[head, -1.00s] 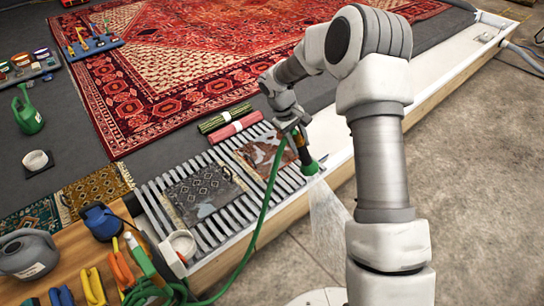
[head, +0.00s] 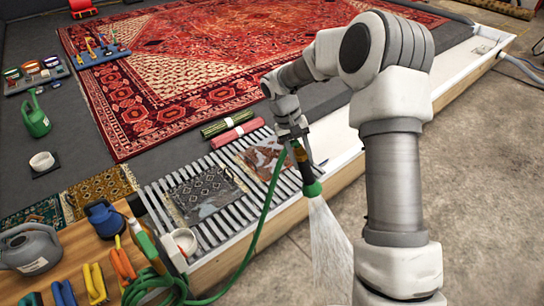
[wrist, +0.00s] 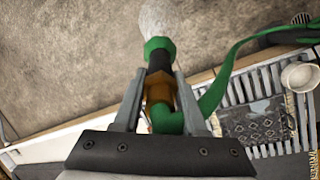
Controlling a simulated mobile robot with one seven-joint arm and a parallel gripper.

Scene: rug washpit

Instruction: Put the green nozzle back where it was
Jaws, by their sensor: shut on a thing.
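My gripper (head: 297,140) is shut on the green nozzle (head: 312,189), which has a green head, a black neck and an orange-brown body. The nozzle points down and sprays water past the wooden edge of the pit toward the concrete floor. In the wrist view the nozzle (wrist: 159,46) sits between the two fingers, with spray leaving its tip. A green hose (head: 268,205) runs from it down to a coil (head: 150,287) at the bench's front. The nozzle's former resting place cannot be told from these frames.
A slatted grate (head: 232,222) with small rug pieces lies below my gripper. Bare concrete lies at right.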

